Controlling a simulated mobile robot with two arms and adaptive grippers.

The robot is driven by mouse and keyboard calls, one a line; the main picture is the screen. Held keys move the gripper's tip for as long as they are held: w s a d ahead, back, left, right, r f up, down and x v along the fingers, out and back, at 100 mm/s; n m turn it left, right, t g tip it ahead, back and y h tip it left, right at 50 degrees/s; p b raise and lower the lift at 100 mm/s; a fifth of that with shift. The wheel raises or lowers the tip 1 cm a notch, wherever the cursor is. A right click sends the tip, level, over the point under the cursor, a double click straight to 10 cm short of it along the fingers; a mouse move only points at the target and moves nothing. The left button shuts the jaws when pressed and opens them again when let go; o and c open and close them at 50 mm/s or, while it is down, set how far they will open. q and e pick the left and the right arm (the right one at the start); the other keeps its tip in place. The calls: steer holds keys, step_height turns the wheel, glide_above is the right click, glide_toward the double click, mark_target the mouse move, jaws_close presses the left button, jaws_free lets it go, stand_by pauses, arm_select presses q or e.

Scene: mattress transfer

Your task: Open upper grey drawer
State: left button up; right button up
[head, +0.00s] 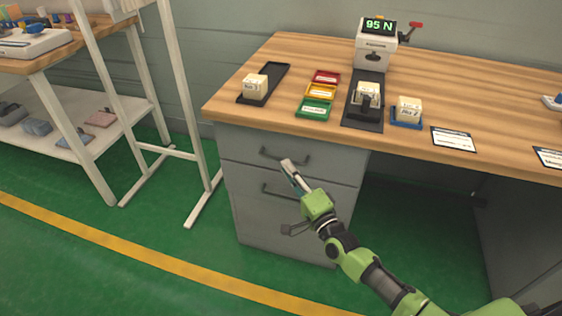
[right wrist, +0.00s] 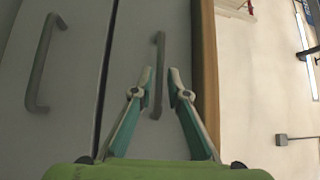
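The upper grey drawer (head: 335,160) is shut in the cabinet under the left end of the wooden desk. Its dark bar handle (head: 300,159) also shows in the right wrist view (right wrist: 160,48). My right gripper (head: 289,168) is in front of this drawer, close to the handle. In the right wrist view its two fingers (right wrist: 160,77) are apart, with the handle showing between the tips. I cannot tell whether either finger touches it. My left gripper is not in view.
The lower drawer (head: 255,205) is shut below, with its own handle (right wrist: 42,62). The wooden desk top (head: 420,75) overhangs the drawers and carries several small trays and a force gauge (head: 376,45). A white frame stand (head: 180,90) stands left. Green floor in front is clear.

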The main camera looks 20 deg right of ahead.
mark_target(281, 159)
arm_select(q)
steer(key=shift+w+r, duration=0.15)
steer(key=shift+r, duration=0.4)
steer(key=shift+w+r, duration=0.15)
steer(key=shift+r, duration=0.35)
arm_select(e)
steer(key=shift+x, duration=2.3)
jaws_close()
